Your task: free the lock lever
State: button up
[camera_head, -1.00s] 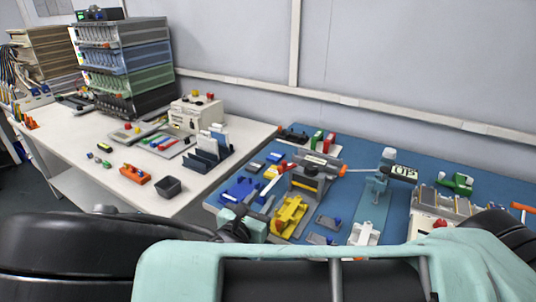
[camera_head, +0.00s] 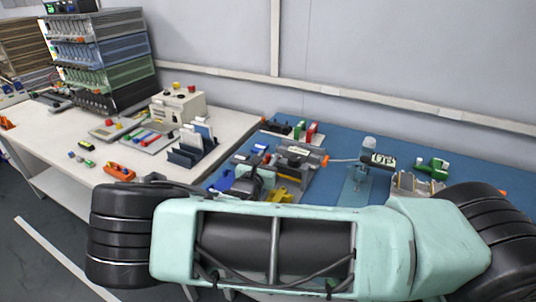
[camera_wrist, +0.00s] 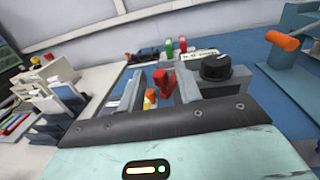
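In the wrist view, a red lever-like piece (camera_wrist: 163,82) shows between the fingers of my gripper (camera_wrist: 158,88). The fingers are apart, with gaps beside the red piece. I cannot tell how far beyond the fingertips it lies, or whether it is the lock lever. A grey block with a black knob (camera_wrist: 215,67) is just right of the right finger. In the head view my arm hides much of the near bench.
A yellow fixture (camera_head: 281,194) is partly hidden behind my arm. An orange handle (camera_wrist: 283,40) on a blue-grey stand is at the right of the wrist view. Red and green blocks (camera_head: 305,130) stand behind the device. A white table (camera_head: 225,165) with racks is at left.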

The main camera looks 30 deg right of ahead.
jog(key=shift+w+d, duration=0.4)
jog(key=shift+d, duration=0.1)
grip_shut()
jog(key=shift+w+f, duration=0.1)
jog(key=shift+w+d+m+g+h+b, duration=0.3)
jog(key=shift+w+m+g+b, duration=0.45)
jog(key=shift+m+g+b, duration=2.2)
jog(key=shift+w+d+m+g+h+b, duration=0.15)
jog(key=shift+w+d+m+g+b, duration=0.4)
jog(key=shift+m+g+b, duration=2.35)
jog(key=shift+w+d+m+g+h+b, duration=0.2)
jog(key=shift+w+m+g+b, duration=1.15)
jog(key=shift+g, duration=3.1)
jog(key=shift+s+a, duration=0.1)
jog(key=shift+s, duration=0.3)
